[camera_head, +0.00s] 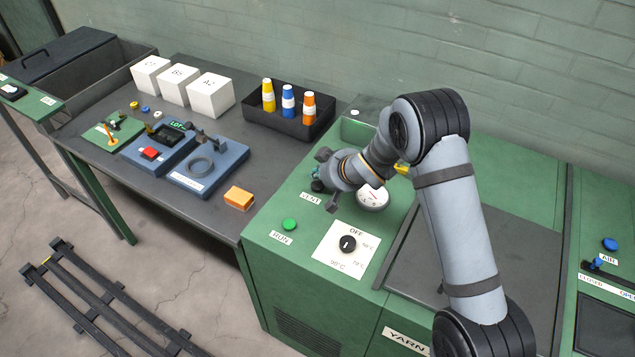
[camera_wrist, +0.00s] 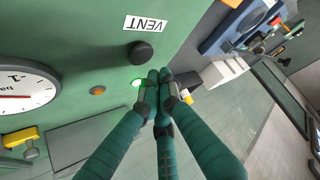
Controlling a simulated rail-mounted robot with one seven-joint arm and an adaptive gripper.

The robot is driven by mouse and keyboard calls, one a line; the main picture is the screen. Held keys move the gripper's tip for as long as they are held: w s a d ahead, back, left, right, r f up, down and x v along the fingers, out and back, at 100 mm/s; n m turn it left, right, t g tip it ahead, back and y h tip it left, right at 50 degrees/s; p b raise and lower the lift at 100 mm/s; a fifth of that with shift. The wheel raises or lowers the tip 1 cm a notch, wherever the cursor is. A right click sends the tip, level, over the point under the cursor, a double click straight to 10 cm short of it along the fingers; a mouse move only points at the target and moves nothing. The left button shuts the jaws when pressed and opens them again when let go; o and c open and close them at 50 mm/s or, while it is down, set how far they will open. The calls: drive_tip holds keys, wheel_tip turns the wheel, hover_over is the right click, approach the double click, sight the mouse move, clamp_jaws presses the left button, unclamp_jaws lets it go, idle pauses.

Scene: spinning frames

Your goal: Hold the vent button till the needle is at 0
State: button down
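The dark vent button (camera_wrist: 141,52) is on the green panel beside the VENT label (camera_wrist: 146,24); the label also shows in the head view (camera_head: 310,198), where my arm's end hides the button. My gripper (camera_wrist: 160,76) has its teal fingers drawn together, with nothing visible between them. In the wrist view the fingertips are below and right of the button with a small gap in the picture; their height above the panel is unclear. The round white gauge (camera_wrist: 22,88), marked in bar, is cut off at the left; it also shows in the head view (camera_head: 373,198). I cannot read its needle.
A yellow handle (camera_wrist: 20,137) is below the gauge. The green RUN button (camera_head: 289,224) and black temperature dial (camera_head: 348,243) are nearer the panel's front.

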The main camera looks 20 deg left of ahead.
sight(318, 187)
wheel_tip(318, 187, up, 4)
drive_tip(key=p, duration=0.2)
drive_tip(key=shift+p, duration=0.35)
